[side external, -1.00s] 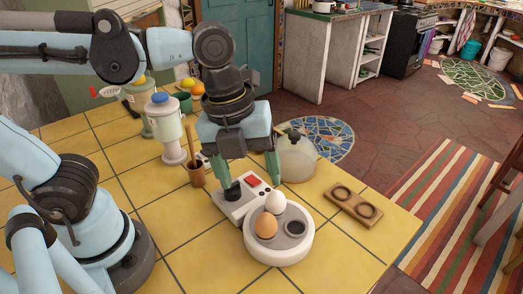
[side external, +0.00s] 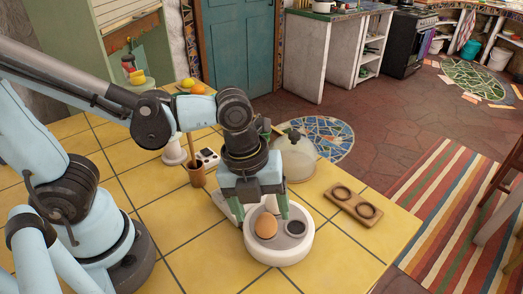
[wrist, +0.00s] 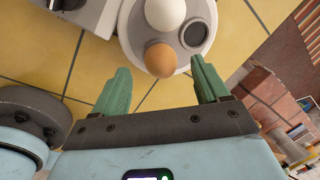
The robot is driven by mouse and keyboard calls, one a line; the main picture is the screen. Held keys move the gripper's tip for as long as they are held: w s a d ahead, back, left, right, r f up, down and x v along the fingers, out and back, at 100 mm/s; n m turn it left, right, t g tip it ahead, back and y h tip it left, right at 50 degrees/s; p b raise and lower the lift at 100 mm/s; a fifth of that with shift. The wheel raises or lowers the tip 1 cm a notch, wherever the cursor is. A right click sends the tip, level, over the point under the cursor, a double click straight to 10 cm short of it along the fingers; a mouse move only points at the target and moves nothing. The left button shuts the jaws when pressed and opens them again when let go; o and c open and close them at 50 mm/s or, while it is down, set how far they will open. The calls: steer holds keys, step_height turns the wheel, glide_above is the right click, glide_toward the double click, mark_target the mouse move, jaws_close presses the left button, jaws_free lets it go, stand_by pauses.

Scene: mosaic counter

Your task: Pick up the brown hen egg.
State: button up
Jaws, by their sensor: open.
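The brown hen egg (side external: 266,225) sits upright in the round white egg holder (side external: 281,253) on the yellow tiled counter. It also shows in the wrist view (wrist: 161,60), just beyond the gap between my fingertips. A dark round empty well (wrist: 195,34) is in the same holder. My gripper (side external: 262,215) is open and empty, with its green fingers apart. It is at the holder, close to the brown egg; I cannot tell whether it touches anything.
A wooden board with two round hollows (side external: 353,205) lies right of the holder. A glass dome (side external: 296,158) stands behind my gripper. A brown cup with a wooden stick (side external: 196,173) stands to the left.

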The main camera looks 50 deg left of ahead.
steer(key=shift+w+d+f, duration=0.15)
steer(key=shift+f, duration=0.6)
steer(key=shift+w+d+f, duration=0.1)
steer(key=shift+f, duration=0.6)
steer(key=shift+c, duration=0.3)
steer(key=c, duration=0.8)
steer(key=shift+r, duration=0.1)
steer(key=shift+c, duration=0.2)
